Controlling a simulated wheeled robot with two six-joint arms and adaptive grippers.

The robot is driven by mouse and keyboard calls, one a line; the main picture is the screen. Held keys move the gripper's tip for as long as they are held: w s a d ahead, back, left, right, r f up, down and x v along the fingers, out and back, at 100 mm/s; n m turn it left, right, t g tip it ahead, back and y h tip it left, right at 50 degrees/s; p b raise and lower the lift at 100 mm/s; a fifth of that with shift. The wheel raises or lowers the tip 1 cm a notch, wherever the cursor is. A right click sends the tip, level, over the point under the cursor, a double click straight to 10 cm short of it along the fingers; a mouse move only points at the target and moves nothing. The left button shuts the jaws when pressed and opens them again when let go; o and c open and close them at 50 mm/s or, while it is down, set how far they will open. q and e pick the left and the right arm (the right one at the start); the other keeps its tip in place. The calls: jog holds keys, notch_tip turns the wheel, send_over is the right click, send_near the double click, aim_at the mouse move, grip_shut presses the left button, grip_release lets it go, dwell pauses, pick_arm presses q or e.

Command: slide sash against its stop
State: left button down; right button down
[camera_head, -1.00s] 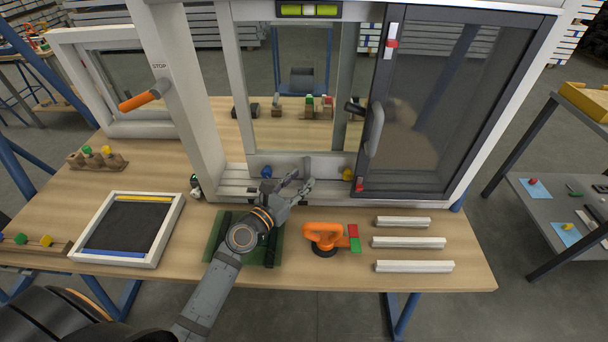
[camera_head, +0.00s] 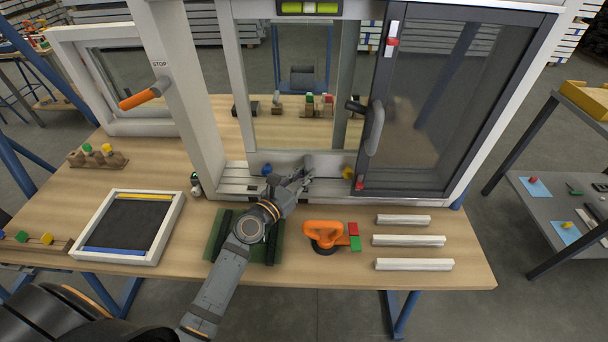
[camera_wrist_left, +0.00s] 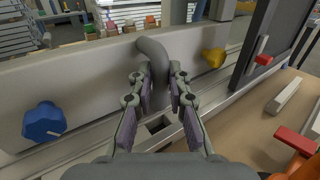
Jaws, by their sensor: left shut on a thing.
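The light grey sash (camera_head: 344,75) stands in the white window frame (camera_head: 180,80), with its bottom rail (camera_wrist_left: 80,85) crossing the left wrist view. A grey curved handle (camera_wrist_left: 154,50) sticks out from that rail. My left gripper (camera_head: 304,176) is shut on this handle; in the left wrist view, its two fingers (camera_wrist_left: 160,82) lie on either side of it. A blue knob (camera_wrist_left: 44,122) is left of the handle and a yellow knob (camera_wrist_left: 213,57) is right of it. My right gripper is not in view.
A dark-framed sash (camera_head: 460,100) fills the right side of the frame. On the bench in front are a green mat (camera_head: 216,232) under my arm, an orange tool (camera_head: 324,235), several white bars (camera_head: 408,241) and a white tray (camera_head: 168,232).

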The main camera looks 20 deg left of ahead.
pick_arm(q)
jog(key=shift+d+p, duration=0.15)
jog(key=shift+p, duration=0.2)
jog(key=c, duration=1.3)
grip_release()
jog(key=v, duration=0.7)
jog(key=shift+s, duration=0.2)
